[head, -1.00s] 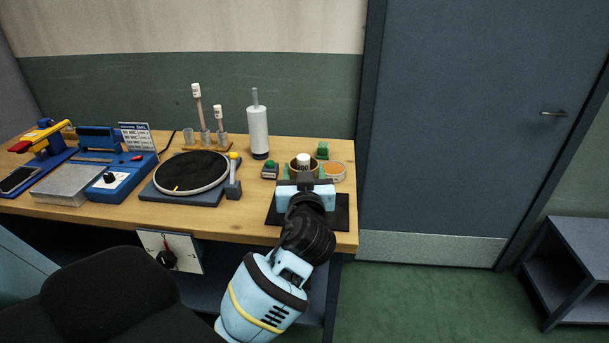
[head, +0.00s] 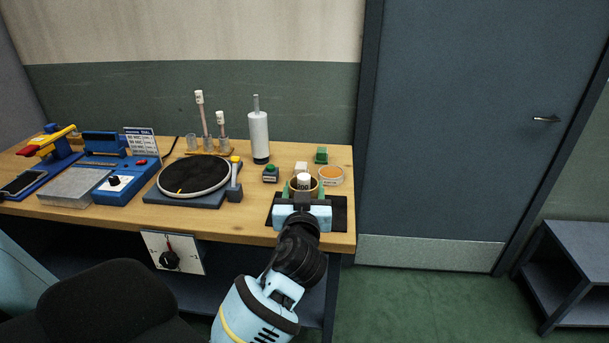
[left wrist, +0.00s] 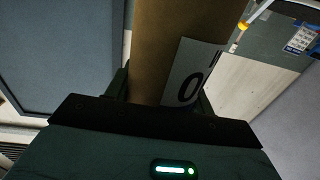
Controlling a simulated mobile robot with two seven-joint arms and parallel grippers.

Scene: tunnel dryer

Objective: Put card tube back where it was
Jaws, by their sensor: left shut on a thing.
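The card tube is a brown cylinder with a white number label; it shows at the far end of my left arm in the head view (head: 302,188) and large in the left wrist view (left wrist: 160,45). My left gripper (head: 303,193) is shut on it, with a green finger on each side. The tube looks upright, over or on the dark mat (head: 338,214) at the bench's right end. Its lower end is hidden behind my gripper, so I cannot tell whether it touches the mat. My right gripper is not in view.
A white cylinder (head: 258,135) stands farther back. A round black plate (head: 194,175) lies to the left. The bench (head: 245,220) ends just right of the mat.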

